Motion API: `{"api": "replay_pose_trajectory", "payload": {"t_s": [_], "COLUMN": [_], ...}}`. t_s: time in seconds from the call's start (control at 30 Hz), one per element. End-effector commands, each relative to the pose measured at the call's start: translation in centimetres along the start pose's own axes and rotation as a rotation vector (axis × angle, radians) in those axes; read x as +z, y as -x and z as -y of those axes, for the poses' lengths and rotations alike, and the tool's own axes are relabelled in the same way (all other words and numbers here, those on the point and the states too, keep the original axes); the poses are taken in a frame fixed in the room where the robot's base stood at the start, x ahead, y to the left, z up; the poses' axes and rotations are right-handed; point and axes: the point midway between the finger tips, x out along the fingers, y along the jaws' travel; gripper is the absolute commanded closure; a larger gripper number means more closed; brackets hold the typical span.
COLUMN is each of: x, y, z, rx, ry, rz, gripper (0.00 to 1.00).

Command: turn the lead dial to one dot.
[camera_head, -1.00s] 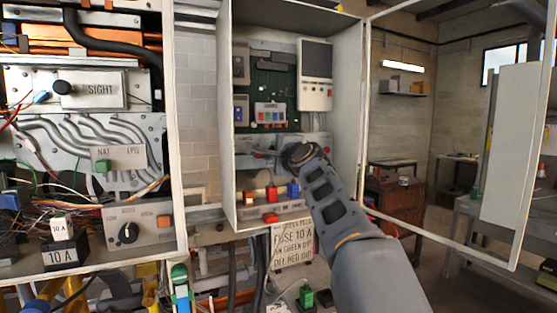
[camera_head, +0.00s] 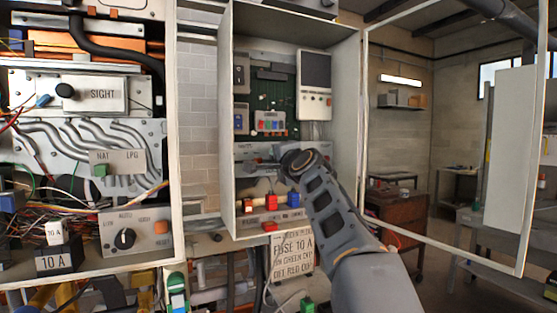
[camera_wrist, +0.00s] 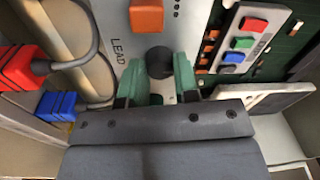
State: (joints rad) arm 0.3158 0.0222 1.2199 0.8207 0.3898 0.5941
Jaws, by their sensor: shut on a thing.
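The lead dial (camera_wrist: 160,62) is a dark round knob on a grey panel marked LEAD in the wrist view. My gripper (camera_wrist: 157,80) has its two green fingers on either side of the dial, shut on it. A column of dots is printed on the panel beside the dial. The dial's pointer is not visible, so I cannot tell which dot it faces.
An orange button (camera_wrist: 147,15) sits close to the dial. A red plug (camera_wrist: 22,68) and a blue plug (camera_wrist: 56,106) with cables are at the left of the wrist view. Coloured buttons sit at the upper right. The cabinet's open door (camera_head: 366,130) stands right of my arm.

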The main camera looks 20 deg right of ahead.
Motion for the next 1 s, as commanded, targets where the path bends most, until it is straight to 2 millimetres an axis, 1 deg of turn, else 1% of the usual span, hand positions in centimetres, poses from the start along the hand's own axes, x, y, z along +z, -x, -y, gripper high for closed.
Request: {"api": "replay_pose_trajectory", "payload": {"t_s": [0.07,0.1,0.17,0.2,0.43,0.57,0.67,0.9,1.0], "x": [0.0,0.0,0.0,0.0,0.0,0.0,0.1,0.0,0.0], "y": [0.0,0.0,0.0,0.0,0.1,1.2,3.0,8.0,9.8], "z": [-0.1,-0.1,-0.1,-0.1,0.0,-0.1,-0.2,-0.2,-0.2], "rx": [0.002,0.002,0.001,0.001,0.000,-0.002,-0.003,-0.002,-0.001], "ry": [0.001,0.001,0.001,0.000,0.000,0.000,0.000,0.001,0.001], "rz": [0.001,0.001,0.001,0.000,0.000,-0.002,-0.001,-0.003,-0.003], "gripper": [0.95,0.68,0.62,0.61,0.61,0.61,0.61,0.61,0.61]}}
